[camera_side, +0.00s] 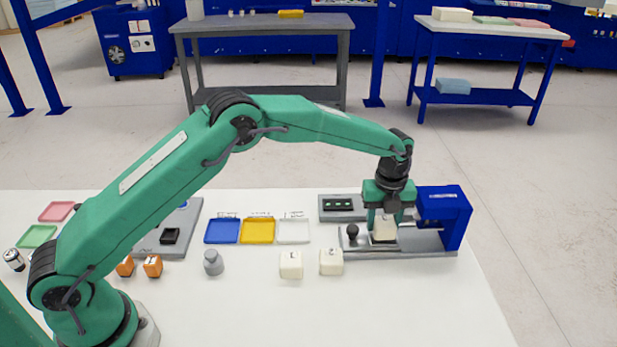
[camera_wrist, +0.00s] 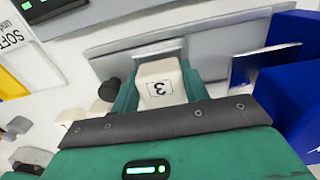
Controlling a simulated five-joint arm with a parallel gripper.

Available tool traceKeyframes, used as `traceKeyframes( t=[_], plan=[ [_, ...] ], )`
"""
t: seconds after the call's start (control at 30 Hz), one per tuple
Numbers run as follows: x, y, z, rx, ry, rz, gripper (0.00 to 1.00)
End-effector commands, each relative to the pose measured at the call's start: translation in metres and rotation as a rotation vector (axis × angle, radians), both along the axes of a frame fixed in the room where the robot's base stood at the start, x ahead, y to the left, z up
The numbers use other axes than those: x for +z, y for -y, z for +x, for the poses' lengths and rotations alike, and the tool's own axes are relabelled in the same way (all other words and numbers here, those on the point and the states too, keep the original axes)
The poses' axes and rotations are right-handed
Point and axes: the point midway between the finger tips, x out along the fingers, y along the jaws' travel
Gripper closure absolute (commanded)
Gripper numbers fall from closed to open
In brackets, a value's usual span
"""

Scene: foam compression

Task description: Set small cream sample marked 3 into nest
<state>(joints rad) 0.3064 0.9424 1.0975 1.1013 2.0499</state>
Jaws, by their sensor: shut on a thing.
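The small cream sample marked 3 (camera_wrist: 160,84) is between my gripper's (camera_wrist: 159,88) two green fingers, and its 3 faces the camera in the wrist view. In the side view my gripper (camera_side: 384,222) points down over the fixture's grey base plate (camera_side: 425,240), with the cream sample (camera_side: 384,229) in it. A dark edge of the nest (camera_side: 383,241) shows right under the sample. I cannot tell whether the sample rests on its floor or is just above. The sample hides most of the nest.
A blue upright block (camera_side: 455,220) stands close on the right of my gripper, and a black knob (camera_side: 352,232) on the left. Two other cream samples (camera_side: 291,264) (camera_side: 331,261) stand in front. Blue, yellow and white trays (camera_side: 222,231) (camera_side: 258,230) (camera_side: 293,231) lie left. The table's front right is clear.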

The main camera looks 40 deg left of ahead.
Motion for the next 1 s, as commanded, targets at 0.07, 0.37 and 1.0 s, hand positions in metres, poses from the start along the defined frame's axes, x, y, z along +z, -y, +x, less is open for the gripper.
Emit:
traceKeyframes(
  t=[0.07,0.37,1.0],
  plan=[
    [-0.0013,0.0,-0.0001,0.0,0.0,0.0,0.77],
    [-0.0052,0.0,-0.0001,0.0,0.0,0.0,0.77],
    [-0.0066,0.0,-0.0001,0.0,0.0,0.0,0.77]
  ],
)
